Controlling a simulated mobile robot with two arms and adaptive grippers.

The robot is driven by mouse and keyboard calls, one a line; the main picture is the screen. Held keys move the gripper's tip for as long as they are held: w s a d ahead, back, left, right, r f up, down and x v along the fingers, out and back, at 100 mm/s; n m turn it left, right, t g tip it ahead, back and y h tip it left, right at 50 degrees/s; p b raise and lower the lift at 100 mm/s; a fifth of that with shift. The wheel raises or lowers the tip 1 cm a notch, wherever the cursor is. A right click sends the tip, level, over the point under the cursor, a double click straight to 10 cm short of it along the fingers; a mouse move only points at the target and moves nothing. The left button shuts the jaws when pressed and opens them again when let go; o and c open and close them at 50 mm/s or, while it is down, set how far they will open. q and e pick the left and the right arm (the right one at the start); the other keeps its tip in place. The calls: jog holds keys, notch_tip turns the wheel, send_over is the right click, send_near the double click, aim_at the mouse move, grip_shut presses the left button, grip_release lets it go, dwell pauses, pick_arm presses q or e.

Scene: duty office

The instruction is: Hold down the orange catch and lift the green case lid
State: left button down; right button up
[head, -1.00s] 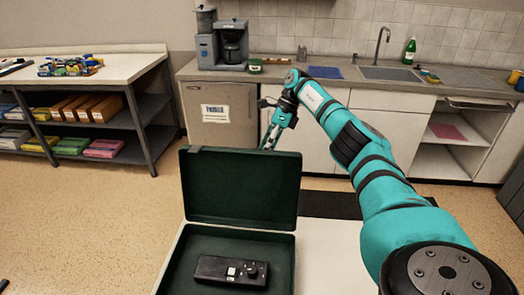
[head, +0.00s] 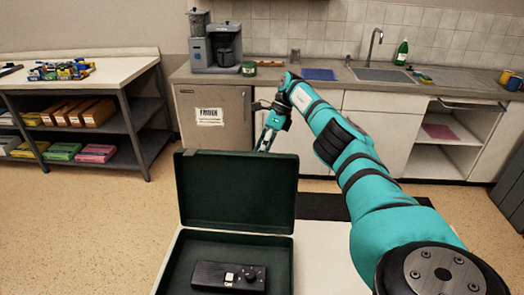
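The green case (head: 180,262) stands open on a white table at the bottom middle of the head view. Its lid (head: 238,190) is raised, standing about upright at the far side of the base. A black device (head: 228,277) with a pale button and a knob lies inside the base. I cannot make out the orange catch. My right arm reaches in from the right, and its gripper (head: 266,140) is behind the lid's top edge, pointing down. The lid hides its lower part, so its opening does not show. My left gripper is not in view.
The white table top (head: 325,262) is bare to the right of the case. Behind are a fridge (head: 215,135), a counter with a coffee maker (head: 215,45), and a sink (head: 382,75). A shelf unit (head: 75,85) with boxes stands at left.

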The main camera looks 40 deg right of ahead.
notch_tip(320, 180, up, 10)
dwell(0.6)
dwell(0.5)
